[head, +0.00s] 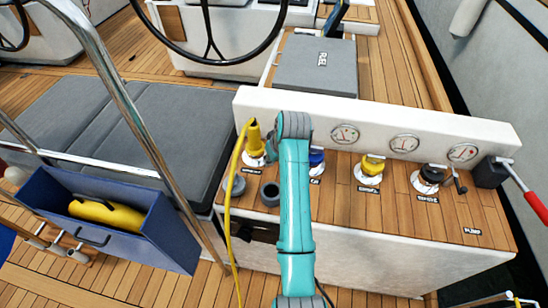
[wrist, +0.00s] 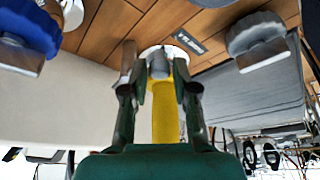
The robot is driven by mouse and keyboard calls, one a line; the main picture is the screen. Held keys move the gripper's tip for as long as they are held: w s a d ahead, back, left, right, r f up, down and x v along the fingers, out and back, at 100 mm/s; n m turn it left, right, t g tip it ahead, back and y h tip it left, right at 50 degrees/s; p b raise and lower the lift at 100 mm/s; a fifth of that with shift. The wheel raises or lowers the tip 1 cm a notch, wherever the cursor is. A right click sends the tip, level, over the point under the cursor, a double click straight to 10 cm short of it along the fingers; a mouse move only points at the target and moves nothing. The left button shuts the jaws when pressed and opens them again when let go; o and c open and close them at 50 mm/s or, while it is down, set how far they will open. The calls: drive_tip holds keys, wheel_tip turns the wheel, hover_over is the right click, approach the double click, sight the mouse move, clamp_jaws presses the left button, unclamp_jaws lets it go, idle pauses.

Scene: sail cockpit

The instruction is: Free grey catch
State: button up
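A yellow shore plug (head: 254,140) stands in a white-collared socket at the left end of the wooden panel, with its yellow cable hanging over the front. In the wrist view the yellow plug (wrist: 187,112) rises between my fingers, and a small grey catch (wrist: 158,67) shows by its white collar. My gripper (wrist: 157,82) is open, with one finger on each side of the catch. A gap shows at the left finger; I cannot tell whether the right finger touches the plug. In the head view my teal arm hides most of the gripper.
Blue (head: 316,160), yellow (head: 372,165) and black (head: 431,175) fittings line the panel to the right. Grey round fittings (head: 269,194) stand close by on the left. The white gauge ledge (head: 375,127) runs behind. A steel rail (head: 125,100) and a blue bin (head: 170,235) stand left.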

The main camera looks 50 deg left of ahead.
drive_tip(key=shift+o, duration=0.7)
drive_tip(key=v, duration=1.2)
drive_tip(key=shift+a, duration=0.1)
